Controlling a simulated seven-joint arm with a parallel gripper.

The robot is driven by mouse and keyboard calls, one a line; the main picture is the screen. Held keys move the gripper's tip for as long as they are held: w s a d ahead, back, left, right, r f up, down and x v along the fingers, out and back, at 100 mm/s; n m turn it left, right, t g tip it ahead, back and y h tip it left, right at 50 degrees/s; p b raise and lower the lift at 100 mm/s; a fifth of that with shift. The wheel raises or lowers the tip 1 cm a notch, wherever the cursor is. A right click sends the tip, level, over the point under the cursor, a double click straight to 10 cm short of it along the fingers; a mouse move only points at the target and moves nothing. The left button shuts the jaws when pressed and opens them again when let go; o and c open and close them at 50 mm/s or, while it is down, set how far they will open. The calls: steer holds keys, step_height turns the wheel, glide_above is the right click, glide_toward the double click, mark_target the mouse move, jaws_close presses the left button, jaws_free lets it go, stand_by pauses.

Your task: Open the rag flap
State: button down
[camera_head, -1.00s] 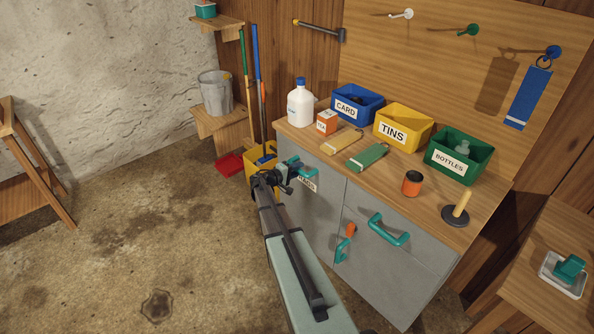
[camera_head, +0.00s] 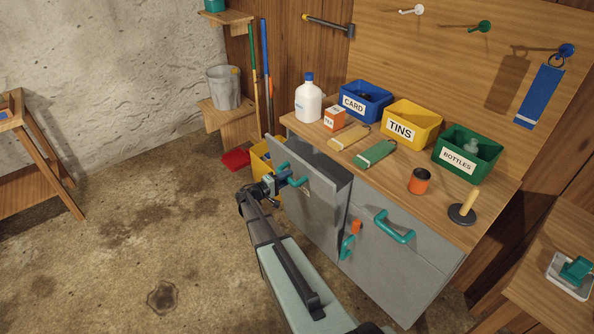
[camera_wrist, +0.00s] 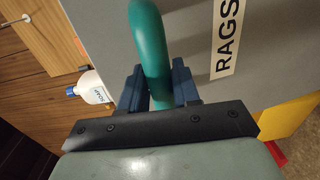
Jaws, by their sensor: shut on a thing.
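The rag flap (camera_head: 309,203) is a grey panel on the left of the cabinet. Its top edge is tilted out from the cabinet, with a dark gap behind it. Its teal handle (camera_head: 291,176) is near the top. My gripper (camera_head: 268,185) is shut on this handle. In the wrist view, the blue fingers of my gripper (camera_wrist: 159,88) sit on either side of the teal handle (camera_wrist: 150,45). A white RAGS label (camera_wrist: 228,38) shows on the flap beside it. The inside of the compartment is mostly hidden.
A second grey front (camera_head: 398,255) with a teal handle (camera_head: 394,228) is to the right. Bins, a white bottle (camera_head: 308,100) and an orange can (camera_head: 419,181) stand on the worktop. A yellow bucket (camera_head: 262,158) is close behind the flap. The floor (camera_head: 150,230) at left is clear.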

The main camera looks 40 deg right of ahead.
steer(key=a+f+h, duration=0.1)
steer(key=a+f, duration=0.2)
steer(key=a, duration=0.5)
steer(key=a+f+h, duration=0.1)
steer(key=a+f, duration=0.3)
steer(key=a, duration=0.3)
steer(key=shift+a+f, duration=0.15)
steer(key=shift+a, duration=0.25)
steer(key=c, duration=0.9)
jaws_free()
steer(key=shift+c, duration=0.2)
steer(key=a+f, duration=0.1)
steer(key=a, duration=1.2)
steer(key=shift+a+f, duration=0.3)
steer(key=shift+a, duration=0.05)
